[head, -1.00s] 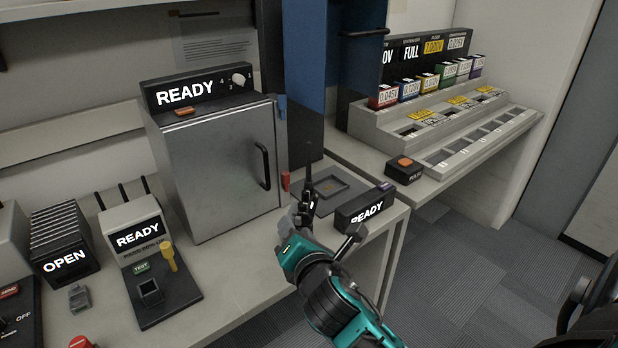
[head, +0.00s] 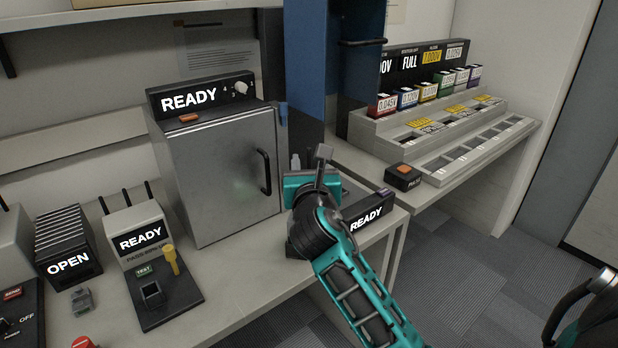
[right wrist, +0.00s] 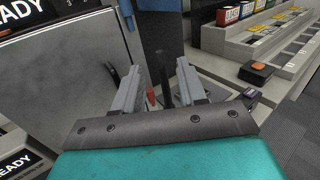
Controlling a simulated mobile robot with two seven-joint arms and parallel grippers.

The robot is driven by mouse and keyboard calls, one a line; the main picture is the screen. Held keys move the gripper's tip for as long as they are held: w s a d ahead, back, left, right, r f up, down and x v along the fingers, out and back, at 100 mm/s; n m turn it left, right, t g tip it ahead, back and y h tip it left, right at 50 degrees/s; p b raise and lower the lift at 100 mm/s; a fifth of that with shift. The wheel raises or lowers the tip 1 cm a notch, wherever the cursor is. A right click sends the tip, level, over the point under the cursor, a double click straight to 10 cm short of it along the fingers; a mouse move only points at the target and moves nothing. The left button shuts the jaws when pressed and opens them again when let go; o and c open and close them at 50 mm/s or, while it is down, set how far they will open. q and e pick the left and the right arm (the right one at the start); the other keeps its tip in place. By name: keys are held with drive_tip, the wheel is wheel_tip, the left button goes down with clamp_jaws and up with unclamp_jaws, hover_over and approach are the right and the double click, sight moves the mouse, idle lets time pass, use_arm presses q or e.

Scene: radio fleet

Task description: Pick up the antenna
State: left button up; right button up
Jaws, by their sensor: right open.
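The antenna (right wrist: 166,72) is a dark upright rod, seen between the two grey fingers in the right wrist view. My right gripper (right wrist: 160,67) is open, with a finger on each side of the rod in that picture. I cannot tell whether either finger touches it. In the head view my right gripper (head: 308,162) is over the back right of the bench, beside the grey cabinet, and hides most of the rod and the rod's base.
The grey cabinet (head: 215,175) marked READY stands close on the left. A small black READY box (head: 368,217) is at the bench's right edge. A red object (right wrist: 150,96) is near the left finger. A tiered rack (head: 440,135) stands beyond.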

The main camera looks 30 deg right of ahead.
sight(309, 159)
drive_tip(key=x, duration=0.5)
drive_tip(key=shift+w+d+f, duration=0.15)
drive_tip(key=shift+f, duration=0.05)
clamp_jaws()
